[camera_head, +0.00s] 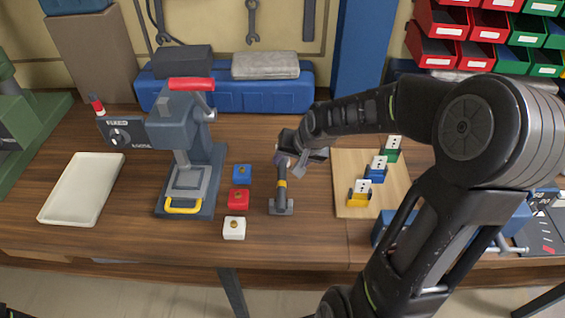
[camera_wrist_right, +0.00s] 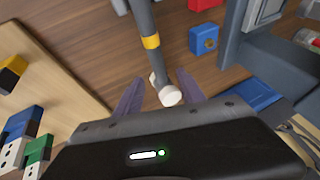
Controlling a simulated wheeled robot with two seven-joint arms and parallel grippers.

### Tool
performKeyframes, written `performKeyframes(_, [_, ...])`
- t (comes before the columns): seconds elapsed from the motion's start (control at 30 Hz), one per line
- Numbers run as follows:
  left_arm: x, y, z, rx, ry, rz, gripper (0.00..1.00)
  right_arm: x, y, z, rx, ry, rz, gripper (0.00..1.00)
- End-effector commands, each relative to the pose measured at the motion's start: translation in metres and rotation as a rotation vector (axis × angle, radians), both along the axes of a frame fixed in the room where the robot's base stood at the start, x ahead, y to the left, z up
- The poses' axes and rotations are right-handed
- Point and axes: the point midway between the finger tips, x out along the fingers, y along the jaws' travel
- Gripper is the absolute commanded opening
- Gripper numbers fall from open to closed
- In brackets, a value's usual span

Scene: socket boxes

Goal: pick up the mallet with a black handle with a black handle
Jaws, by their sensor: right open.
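The mallet (camera_head: 282,190) stands or lies on the wooden table with its grey head toward the front edge and a dark handle with a yellow band. In the wrist view the handle (camera_wrist_right: 145,30) comes down from the top and ends in a pale tip. My right gripper (camera_head: 291,163) is at the handle's far end in the head view. In the wrist view its two fingers (camera_wrist_right: 157,92) are apart, one on each side of the pale tip, with gaps visible. Whether it touches the handle cannot be told.
Blue (camera_head: 242,174), red (camera_head: 238,199) and white (camera_head: 234,228) socket boxes stand left of the mallet, beside a grey press (camera_head: 187,150). A wooden board (camera_head: 345,165) with several coloured sockets is to the right. A white tray (camera_head: 82,188) lies at the far left.

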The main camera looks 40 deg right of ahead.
Motion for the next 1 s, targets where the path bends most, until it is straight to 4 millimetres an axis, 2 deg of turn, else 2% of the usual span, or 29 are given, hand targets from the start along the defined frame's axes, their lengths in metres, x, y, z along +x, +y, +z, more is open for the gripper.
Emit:
performKeyframes(0.17, [0.000, 0.000, 0.004, 0.001, 0.001, 0.001, 0.46, 0.007, -0.001, -0.013, 0.003, 0.004, -0.001, 0.46])
performKeyframes(0.4, [-0.001, 0.000, 0.004, 0.002, 0.002, 0.001, 0.46, 0.023, -0.001, -0.042, 0.001, 0.002, 0.001, 0.46])
performKeyframes(1.0, [-0.001, 0.000, 0.004, 0.001, 0.001, 0.001, 0.46, 0.025, -0.001, -0.045, 0.000, 0.000, 0.000, 0.46])
